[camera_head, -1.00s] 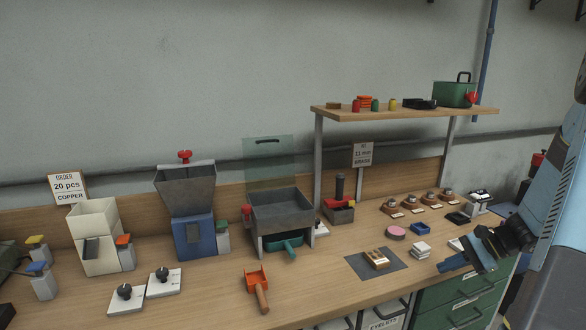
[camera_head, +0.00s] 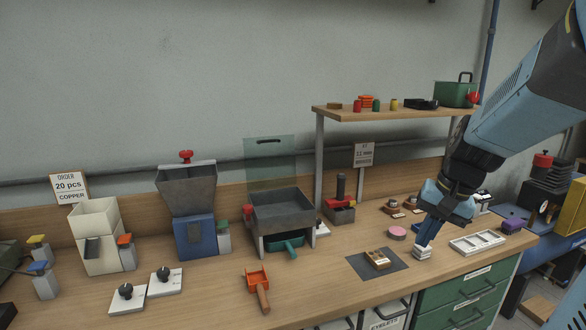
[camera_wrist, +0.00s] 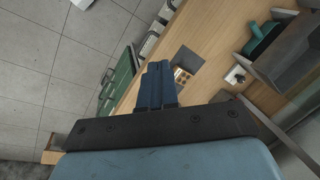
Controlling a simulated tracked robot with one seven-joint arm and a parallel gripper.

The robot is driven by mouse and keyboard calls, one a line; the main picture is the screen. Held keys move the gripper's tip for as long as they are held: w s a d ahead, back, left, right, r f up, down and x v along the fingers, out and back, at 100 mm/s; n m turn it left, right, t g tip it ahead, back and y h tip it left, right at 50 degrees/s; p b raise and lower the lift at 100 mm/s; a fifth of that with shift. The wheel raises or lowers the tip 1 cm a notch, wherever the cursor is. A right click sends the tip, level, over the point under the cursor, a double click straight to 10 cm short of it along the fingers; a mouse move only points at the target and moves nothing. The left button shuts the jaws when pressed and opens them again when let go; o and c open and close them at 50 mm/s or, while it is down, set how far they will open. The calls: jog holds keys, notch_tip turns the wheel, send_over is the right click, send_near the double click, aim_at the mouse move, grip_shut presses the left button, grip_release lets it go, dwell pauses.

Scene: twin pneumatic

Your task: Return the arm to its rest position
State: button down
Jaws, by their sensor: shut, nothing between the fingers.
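My gripper (camera_head: 425,238) is shut and empty, its blue fingers pointing down over the right part of the bench. In the head view its tips appear just above the small white stack (camera_head: 422,253); I cannot tell whether they touch it. My arm reaches in from the upper right and covers part of the shelf's right post. In the wrist view the closed blue gripper fingers (camera_wrist: 157,85) point toward the bench edge, with the brass-coloured block (camera_wrist: 181,74) on its dark mat beyond them.
A white compartment tray (camera_head: 478,242) and a pink disc (camera_head: 397,232) lie near the gripper. The grey bin (camera_head: 283,207) and an orange scoop (camera_head: 257,281) are further left. Green drawers (camera_head: 465,300) are below.

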jog(key=s+a+r+n+t+h, duration=0.2)
jog(key=s+a+r+n+t, duration=0.1)
jog(key=s+r, duration=0.4)
jog(key=shift+s+a+r+n+t+h, duration=0.35)
jog(key=shift+s+n+t, duration=0.15)
jog(key=shift+s+n, duration=0.65)
jog(key=c, duration=1.8)
grip_release()
